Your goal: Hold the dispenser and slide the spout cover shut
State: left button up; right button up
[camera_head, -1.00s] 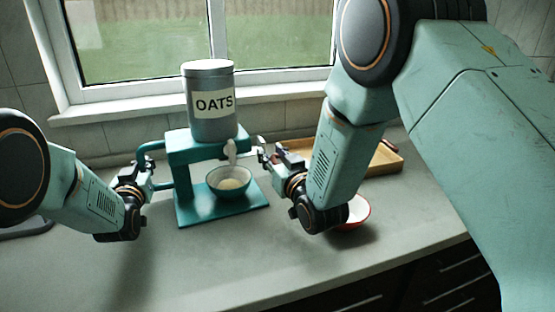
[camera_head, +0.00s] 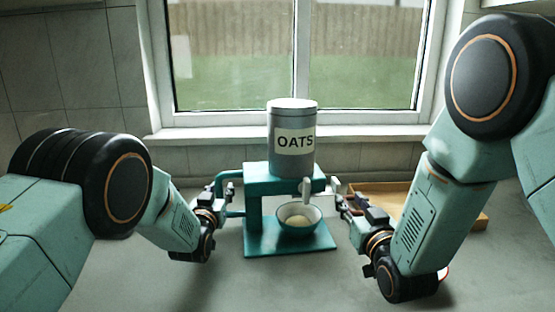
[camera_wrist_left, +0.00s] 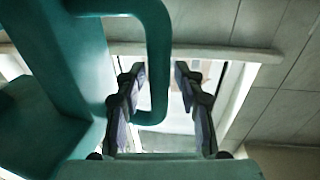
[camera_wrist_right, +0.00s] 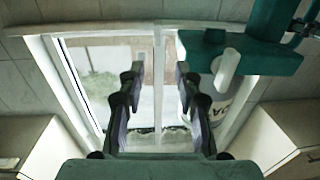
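The teal dispenser (camera_head: 262,180) carries a grey can labelled OATS (camera_head: 292,120). A white spout piece (camera_head: 307,190) hangs at its front above a teal bowl (camera_head: 299,211) with pale oats inside. I cannot clearly separate the spout from its cover. My left gripper (camera_head: 220,193) is at the dispenser's left side handle. In the left wrist view the handle bar (camera_wrist_left: 158,60) runs between its open fingers, nearer the left one. My right gripper (camera_head: 338,197) is open just right of the spout. In the right wrist view the white piece (camera_wrist_right: 226,68) lies right of the open fingers.
A wooden tray (camera_head: 472,217) lies on the counter (camera_head: 150,285) behind my right arm. A red-rimmed bowl (camera_head: 444,273) is mostly hidden by that arm. The window (camera_head: 225,85) and sill stand behind the dispenser. The counter in front is clear.

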pick_arm(q)
jog(key=shift+o, duration=0.4)
jog(key=shift+s, duration=0.15)
jog(key=s+a, duration=0.2)
jog(key=s, duration=1)
notch_tip(320, 180, up, 6)
jog(key=p, duration=0.5)
jog(key=shift+w+d, duration=0.15)
jog(key=shift+d, duration=0.05)
